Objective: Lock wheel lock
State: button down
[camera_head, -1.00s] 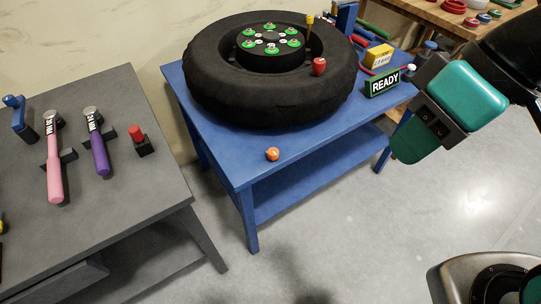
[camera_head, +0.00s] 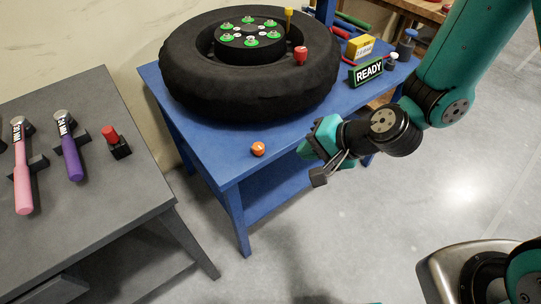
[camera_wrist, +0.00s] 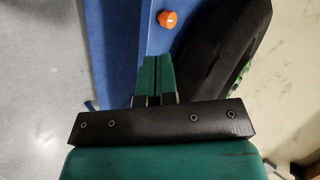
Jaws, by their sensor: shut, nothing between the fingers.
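The black tyre (camera_head: 245,95) lies flat on the blue table (camera_head: 220,160). Its hub (camera_head: 250,42) carries several green-ringed nuts. A red knob (camera_head: 300,56) and a yellow-topped upright pin (camera_head: 289,14) stand at its right side. An orange knob (camera_head: 258,149) sits at the table's front edge; it also shows in the wrist view (camera_wrist: 167,19). I cannot tell which part is the wheel lock. My gripper (camera_head: 305,149) is to the right of the orange knob, apart from it. Its teal fingers are together and empty in the wrist view (camera_wrist: 158,60).
A green READY sign (camera_head: 367,71) and a yellow box (camera_head: 360,47) stand at the table's right. A grey table (camera_head: 90,225) at left holds a pink-handled wrench (camera_head: 22,175), a purple-handled wrench (camera_head: 70,150) and a red-topped piece (camera_head: 111,137). Floor in front is clear.

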aim_at(263, 153)
jog(key=f, duration=0.1)
jog(key=d+f+m, duration=0.1)
jog(key=f+m+t, duration=0.1)
jog(key=shift+w+d+f+h, duration=0.15)
jog(key=shift+w+f+h, duration=0.2)
jog(key=shift+f+h, duration=0.05)
jog(key=shift+f+b, duration=0.15)
jog(key=shift+b, duration=0.25)
jog(key=b+x, duration=0.2)
jog(key=b, duration=0.6)
jog(key=shift+f+b, duration=0.2)
jog(key=shift+b, duration=0.1)
jog(key=shift+w+a+f+b, duration=0.1)
jog(key=shift+a+b, duration=0.1)
jog(key=shift+b, duration=0.3)
jog(key=w+a+f, duration=0.1)
jog(key=w+a, duration=0.1)
jog(key=w+a+f, duration=0.3)
jog(key=a, duration=0.1)
jog(key=shift+w+a+f+p, duration=0.25)
jog(key=shift+w+a+p, duration=0.1)
jog(key=shift+w, duration=0.05)
jog(key=shift+w+a, duration=0.2)
